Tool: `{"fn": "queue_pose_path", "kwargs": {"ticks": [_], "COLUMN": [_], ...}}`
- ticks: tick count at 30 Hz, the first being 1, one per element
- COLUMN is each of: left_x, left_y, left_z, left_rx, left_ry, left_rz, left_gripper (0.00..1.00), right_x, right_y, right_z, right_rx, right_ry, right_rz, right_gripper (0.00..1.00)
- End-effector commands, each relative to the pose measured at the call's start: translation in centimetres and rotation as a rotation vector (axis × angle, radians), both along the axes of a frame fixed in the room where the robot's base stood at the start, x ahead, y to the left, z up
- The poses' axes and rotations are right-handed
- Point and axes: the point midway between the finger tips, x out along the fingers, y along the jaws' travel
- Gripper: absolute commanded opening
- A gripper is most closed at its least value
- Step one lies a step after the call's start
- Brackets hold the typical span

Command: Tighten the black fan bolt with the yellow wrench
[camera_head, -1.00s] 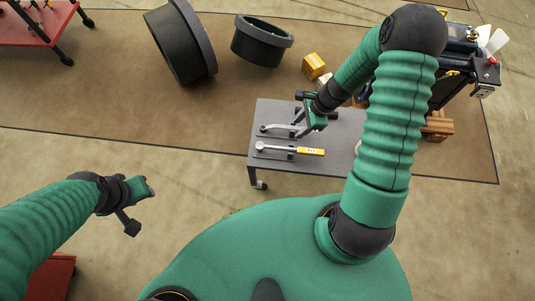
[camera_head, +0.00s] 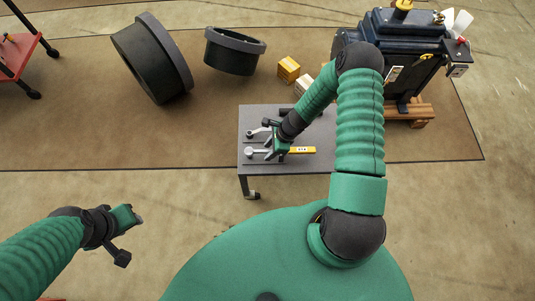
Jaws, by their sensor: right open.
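The yellow wrench (camera_head: 302,150) lies on the grey cart, its yellow handle to the right and its silver head (camera_head: 249,152) to the left. My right gripper (camera_head: 273,151) is open and low over the wrench's middle; I cannot tell whether it touches it. Another silver wrench (camera_head: 258,132) lies just behind it, partly hidden by the gripper. The white fan (camera_head: 457,23) is on the dark engine (camera_head: 395,45) at the upper right; the black bolt is too small to make out. My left gripper (camera_head: 131,232) is at the lower left, away from everything.
The grey cart (camera_head: 258,118) stands on the brown mat (camera_head: 220,120). Beyond it are a yellow box (camera_head: 288,69) and two large dark rings (camera_head: 150,62) (camera_head: 233,52). The engine rests on a wooden pallet (camera_head: 410,114). A red cart (camera_head: 18,52) is at the upper left.

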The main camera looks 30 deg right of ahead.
Motion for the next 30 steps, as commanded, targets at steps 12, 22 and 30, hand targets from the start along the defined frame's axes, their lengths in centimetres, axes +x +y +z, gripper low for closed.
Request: {"fn": "queue_pose_path", "kwargs": {"ticks": [12, 22, 30], "left_x": [0.01, 0.01, 0.01], "left_y": [-0.05, -0.03, -0.05], "left_z": [-0.47, -0.47, -0.48], "left_rx": [0.000, 0.000, 0.000], "left_ry": [0.000, 0.000, 0.000], "left_rz": [-0.001, -0.001, -0.001], "left_gripper": [0.36, 0.36, 0.36], "right_x": [0.38, 0.38, 0.35], "right_y": [0.63, 0.49, 0.43], "right_z": [-1.39, -1.45, -1.51], "right_rx": [-0.003, -0.001, -0.002], "right_ry": [-0.001, -0.001, 0.000], "right_rz": [0.001, 0.001, 0.001], "right_gripper": [0.31, 0.00, 0.00]}}
